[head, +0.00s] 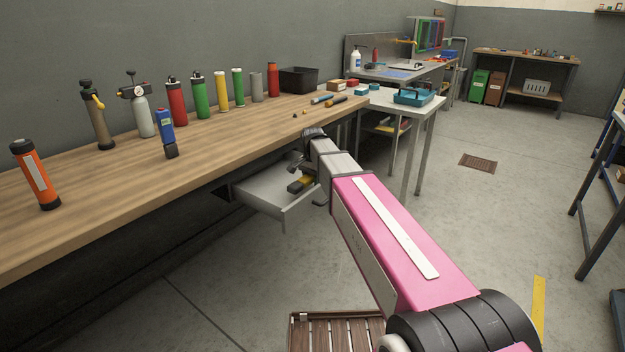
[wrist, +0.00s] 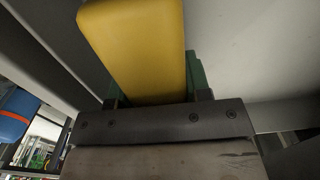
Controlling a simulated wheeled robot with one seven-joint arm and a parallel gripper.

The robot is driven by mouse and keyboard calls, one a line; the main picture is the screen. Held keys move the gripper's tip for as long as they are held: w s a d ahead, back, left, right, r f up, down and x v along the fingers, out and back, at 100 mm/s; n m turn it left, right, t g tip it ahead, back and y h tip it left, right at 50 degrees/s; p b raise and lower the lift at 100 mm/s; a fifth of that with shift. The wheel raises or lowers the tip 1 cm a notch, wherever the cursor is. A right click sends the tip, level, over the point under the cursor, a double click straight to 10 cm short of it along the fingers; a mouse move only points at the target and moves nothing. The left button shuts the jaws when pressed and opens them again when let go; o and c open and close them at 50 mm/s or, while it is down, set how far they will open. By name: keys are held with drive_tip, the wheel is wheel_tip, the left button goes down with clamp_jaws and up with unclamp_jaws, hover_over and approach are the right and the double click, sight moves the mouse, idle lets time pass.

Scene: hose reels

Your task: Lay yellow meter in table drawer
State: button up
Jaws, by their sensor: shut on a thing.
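In the wrist view the yellow meter (wrist: 140,50) fills the upper middle, between the green fingers of my gripper (wrist: 155,85). My gripper is shut on it. In the head view my gripper (head: 305,174) is inside the drawer's outline, partly hidden by my own arm. I cannot tell whether the meter touches the drawer floor.
The wooden table (head: 200,140) above the drawer holds several coloured cylinders, a blue meter (head: 166,125) and a black bin (head: 299,79). A white table (head: 425,105) with a teal tray (head: 414,96) stands beyond. A slatted wooden stool (head: 337,330) is near the front.

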drive_tip(key=o, duration=1)
drive_tip(key=shift+o, duration=0.2)
drive_tip(key=shift+r, duration=0.1)
wheel_tip(320, 180, up, 11)
drive_tip(key=shift+f, duration=0.2)
drive_tip(key=shift+s, duration=0.1)
